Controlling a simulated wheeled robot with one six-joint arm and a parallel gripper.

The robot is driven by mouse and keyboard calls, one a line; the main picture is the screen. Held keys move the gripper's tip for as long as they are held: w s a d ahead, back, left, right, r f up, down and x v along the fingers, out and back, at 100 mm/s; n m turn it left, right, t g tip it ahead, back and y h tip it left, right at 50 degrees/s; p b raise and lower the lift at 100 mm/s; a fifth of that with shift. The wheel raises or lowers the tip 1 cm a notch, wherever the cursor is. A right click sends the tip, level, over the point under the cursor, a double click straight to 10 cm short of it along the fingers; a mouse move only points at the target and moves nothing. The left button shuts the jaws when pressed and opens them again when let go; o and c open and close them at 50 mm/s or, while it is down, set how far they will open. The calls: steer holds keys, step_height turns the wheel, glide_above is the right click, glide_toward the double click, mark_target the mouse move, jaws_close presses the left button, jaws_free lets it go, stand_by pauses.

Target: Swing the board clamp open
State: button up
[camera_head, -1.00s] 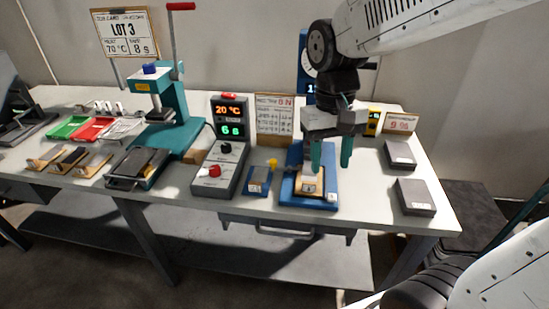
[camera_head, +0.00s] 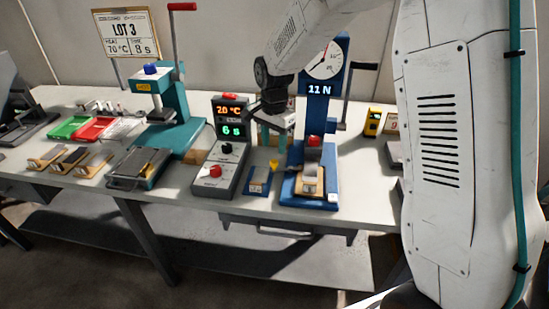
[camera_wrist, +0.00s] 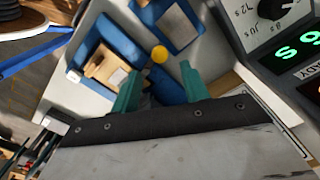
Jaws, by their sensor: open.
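The blue pull tester (camera_head: 318,115) stands on the bench with a dial and an "11 N" display. On its blue base (camera_head: 308,203), a small tan board (camera_head: 312,188) sits under a grey clamp piece (camera_head: 310,172); I cannot clearly tell how the clamp stands. The board also shows in the wrist view (camera_wrist: 103,66), left of my fingers. My gripper (camera_head: 273,140) is open and empty, left of the tester column. In the wrist view my teal fingers (camera_wrist: 160,88) are apart, with a yellow knob (camera_wrist: 159,54) visible past them.
A small blue block with a grey pad (camera_head: 258,180) lies left of the tester base. A control box with displays (camera_head: 224,160) stands further left. The tester has a crank (camera_head: 350,90) on its right. A teal press (camera_head: 172,105) stands at the back left.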

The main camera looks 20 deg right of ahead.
mark_target(274, 161)
step_height(274, 161, down, 6)
steer(key=shift+f, duration=0.1)
jaws_close()
